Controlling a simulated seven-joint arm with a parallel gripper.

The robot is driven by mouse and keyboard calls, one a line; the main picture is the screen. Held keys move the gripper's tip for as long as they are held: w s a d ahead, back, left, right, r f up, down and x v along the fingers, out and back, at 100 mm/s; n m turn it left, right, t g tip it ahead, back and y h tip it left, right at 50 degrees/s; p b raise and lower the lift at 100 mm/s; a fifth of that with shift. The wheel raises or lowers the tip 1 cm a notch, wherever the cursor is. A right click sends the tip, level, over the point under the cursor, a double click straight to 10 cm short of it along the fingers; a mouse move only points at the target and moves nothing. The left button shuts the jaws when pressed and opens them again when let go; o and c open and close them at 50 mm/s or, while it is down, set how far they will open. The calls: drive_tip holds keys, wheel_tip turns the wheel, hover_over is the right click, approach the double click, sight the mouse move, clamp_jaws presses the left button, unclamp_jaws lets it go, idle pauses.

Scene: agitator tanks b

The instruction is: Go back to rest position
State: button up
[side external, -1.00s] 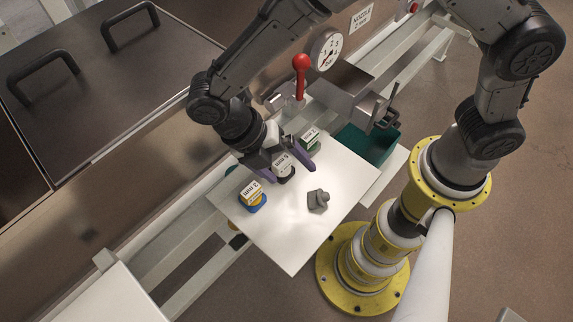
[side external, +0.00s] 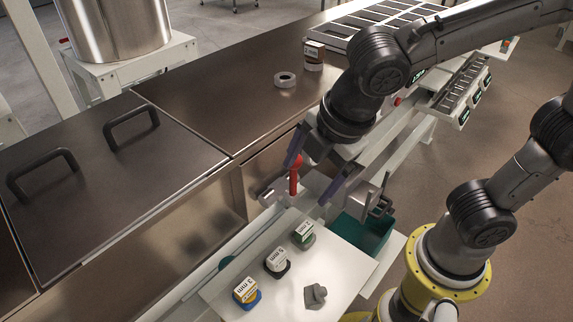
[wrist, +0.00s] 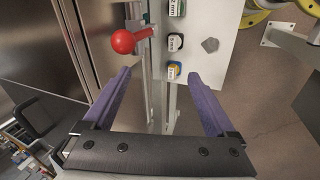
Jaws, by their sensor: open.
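My gripper (side external: 305,185) is open and empty. It hangs above the bench, beyond the white plate (side external: 345,262) and near the red-knobbed lever (side external: 295,180). Its purple fingers also show wide apart in the wrist view (wrist: 158,74), with nothing between them. Three small labelled pieces stand in a row on the plate, apart from the gripper. They are a yellow and blue one (side external: 246,292) marked 3 mm, a black-based one (side external: 277,262) that seems marked 5 mm, and a green one (side external: 304,232) that seems marked 2 mm.
A grey knob-like piece (side external: 315,295) lies on the plate. A teal box (side external: 362,236) and metal bracket stand beside it. Dark tank lids with black handles (side external: 130,125) are at left. A pale ring (side external: 285,80) and a small jar (side external: 314,56) are on the far lid.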

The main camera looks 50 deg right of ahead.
drive_tip(key=s+d+r+m+t, duration=0.1)
drive_tip(key=s+d+m, duration=0.3)
drive_tip(key=d+m, duration=0.3)
drive_tip(key=s+d+m, duration=0.4)
drive_tip(key=d+m, duration=0.4)
drive_tip(key=m, duration=0.1)
drive_tip(key=shift+s+d+r+m+t, duration=0.2)
drive_tip(key=shift+d+r+m+t, duration=0.1)
drive_tip(key=shift+r+m+t, duration=0.1)
